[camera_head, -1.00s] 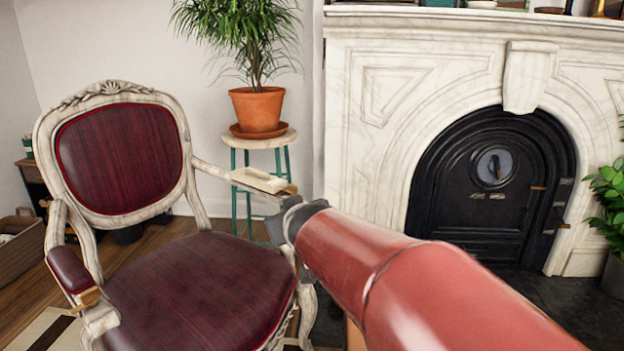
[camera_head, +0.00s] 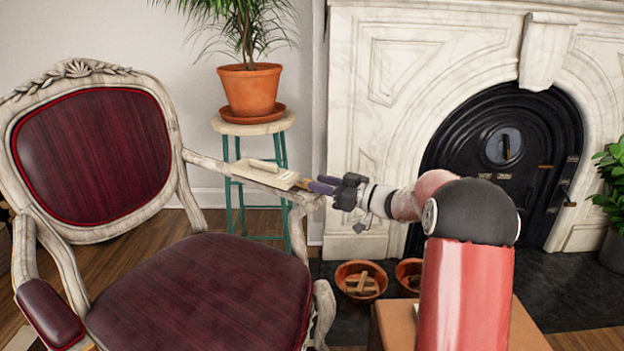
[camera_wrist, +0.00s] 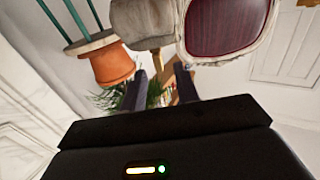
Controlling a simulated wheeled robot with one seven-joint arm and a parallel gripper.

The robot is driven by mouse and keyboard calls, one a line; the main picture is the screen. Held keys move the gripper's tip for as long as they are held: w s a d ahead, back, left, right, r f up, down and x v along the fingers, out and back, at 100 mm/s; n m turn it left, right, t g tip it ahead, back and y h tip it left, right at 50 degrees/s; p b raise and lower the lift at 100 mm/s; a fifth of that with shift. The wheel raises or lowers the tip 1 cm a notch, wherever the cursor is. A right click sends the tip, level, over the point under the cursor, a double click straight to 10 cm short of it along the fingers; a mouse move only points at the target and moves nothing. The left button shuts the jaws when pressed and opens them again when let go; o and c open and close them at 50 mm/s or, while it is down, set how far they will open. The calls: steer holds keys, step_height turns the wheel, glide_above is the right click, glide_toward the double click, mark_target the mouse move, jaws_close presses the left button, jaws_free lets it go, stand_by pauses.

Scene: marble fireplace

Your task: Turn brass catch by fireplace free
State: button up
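The black arched fireplace door (camera_head: 500,200) is set in the white marble surround. Several small brass-coloured fittings sit on it: a short bar (camera_head: 545,166) right of the round dial and another piece (camera_head: 570,204) at its right edge. I cannot tell which one is the catch. My gripper (camera_head: 318,184) is well left of the door, beside the chair's right armrest, pointing left. Whether the fingertips touch the armrest is unclear.
A burgundy armchair (camera_head: 200,295) fills the left. A potted plant (camera_head: 251,90) stands on a stool (camera_head: 252,126). Terracotta pots (camera_head: 361,281) and a brown box (camera_head: 510,325) are before the hearth. A leafy plant (camera_head: 612,180) is right.

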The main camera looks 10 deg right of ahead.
mark_target(306, 184)
steer(key=shift+x, duration=2.1)
jaws_close()
